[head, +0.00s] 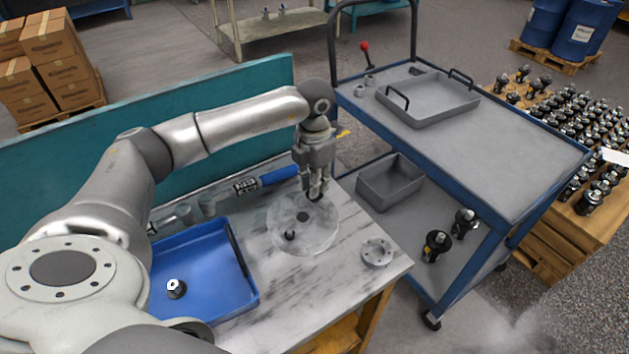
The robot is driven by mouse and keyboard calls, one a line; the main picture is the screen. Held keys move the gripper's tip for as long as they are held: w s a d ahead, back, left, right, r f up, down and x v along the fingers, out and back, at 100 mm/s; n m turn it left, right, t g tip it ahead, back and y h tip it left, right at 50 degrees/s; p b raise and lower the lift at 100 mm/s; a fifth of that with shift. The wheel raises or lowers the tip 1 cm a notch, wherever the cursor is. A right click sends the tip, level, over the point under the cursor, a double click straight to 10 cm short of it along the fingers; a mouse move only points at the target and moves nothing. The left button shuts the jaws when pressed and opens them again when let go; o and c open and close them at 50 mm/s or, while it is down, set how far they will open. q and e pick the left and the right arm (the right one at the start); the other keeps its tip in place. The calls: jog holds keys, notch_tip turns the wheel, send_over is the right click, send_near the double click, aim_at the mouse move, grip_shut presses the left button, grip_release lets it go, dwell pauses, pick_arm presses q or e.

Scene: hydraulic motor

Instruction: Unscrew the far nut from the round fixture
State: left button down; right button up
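The round fixture (278,226) is a pale grey disc lying flat on the light, streaked workbench, with a dark spot at its middle. A small dark nut (290,236) stands on its near side. My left gripper (316,196) points down over the far right part of the disc. A dark piece shows at its fingertips, which looks like the far nut, mostly hidden by the fingers. I cannot tell whether the fingers press on it or stand around it. My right gripper is not in view.
A blue tray (240,307) with a small dark-and-white part (176,288) lies at the left. A grey flanged ring (377,252) sits right of the fixture. A blue bottle-like cylinder (279,175) lies behind it. A blue cart (520,165) stands to the right.

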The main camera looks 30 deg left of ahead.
pick_arm(q)
jog(key=n+p, duration=0.1)
jog(key=n, duration=0.2)
jog(key=shift+r, duration=0.1)
jog(key=shift+n, duration=1.4)
jog(key=n+p, duration=0.1)
jog(key=n, duration=0.1)
jog(key=shift+n, duration=0.3)
jog(key=shift+n+p, duration=0.3)
jog(key=shift+n, duration=0.7)
jog(key=c, duration=1.6)
grip_release()
jog(key=shift+o, duration=0.2)
